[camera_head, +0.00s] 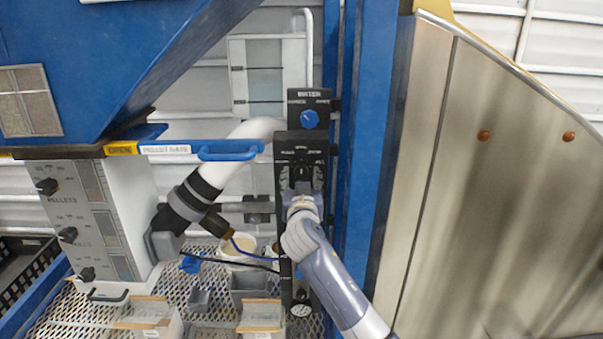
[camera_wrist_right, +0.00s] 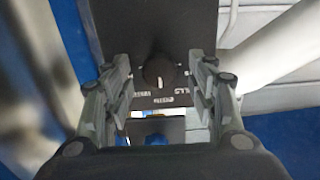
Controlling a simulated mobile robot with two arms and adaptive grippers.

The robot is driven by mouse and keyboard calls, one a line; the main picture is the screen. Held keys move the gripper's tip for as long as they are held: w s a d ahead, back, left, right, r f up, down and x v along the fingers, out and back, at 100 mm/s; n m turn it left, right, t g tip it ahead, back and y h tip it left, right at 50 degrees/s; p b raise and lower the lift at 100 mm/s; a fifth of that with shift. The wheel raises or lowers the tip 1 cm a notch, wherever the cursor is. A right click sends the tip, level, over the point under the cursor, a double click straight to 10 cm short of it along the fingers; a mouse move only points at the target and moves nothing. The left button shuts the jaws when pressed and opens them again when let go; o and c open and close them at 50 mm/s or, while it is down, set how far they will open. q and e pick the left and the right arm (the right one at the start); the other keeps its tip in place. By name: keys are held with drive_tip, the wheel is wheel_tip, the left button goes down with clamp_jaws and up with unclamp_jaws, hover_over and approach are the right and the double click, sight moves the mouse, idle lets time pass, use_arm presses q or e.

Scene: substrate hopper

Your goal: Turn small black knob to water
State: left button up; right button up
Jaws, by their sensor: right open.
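A small round black knob (camera_wrist_right: 158,72) with a white pointer line sits on a black panel (camera_wrist_right: 135,25) with white lettering, which reads upside down in the right wrist view. The white line points to the bottom of that picture. My right gripper (camera_head: 302,190) is open, with one finger on each side of the knob and a visible gap on both sides. In the head view the gripper is in front of the black panel (camera_head: 288,148) and hides the knob. My left gripper is not in view.
A blue knob (camera_head: 310,119) is on the panel above. Blue posts (camera_head: 362,150) and a large metal drum (camera_head: 480,190) stand to the right. A white pipe (camera_head: 225,165) and a grey control box (camera_head: 85,220) with black knobs are to the left.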

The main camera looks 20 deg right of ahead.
drive_tip(key=shift+w+d, duration=0.2)
drive_tip(key=shift+w, duration=0.5)
drive_tip(key=c, duration=1.1)
drive_tip(key=shift+o, duration=0.2)
drive_tip(key=shift+f+m+b, duration=0.25)
drive_tip(key=shift+m+b, duration=0.25)
drive_tip(key=shift+b, duration=0.3)
drive_tip(key=m+b, duration=0.3)
drive_tip(key=b, duration=0.2)
drive_tip(key=shift+a+m, duration=0.1)
drive_tip(key=shift+m, duration=0.2)
drive_tip(key=shift+r+m+b, duration=0.15)
drive_tip(key=shift+m+b, duration=1.2)
drive_tip(key=shift+m, duration=0.25)
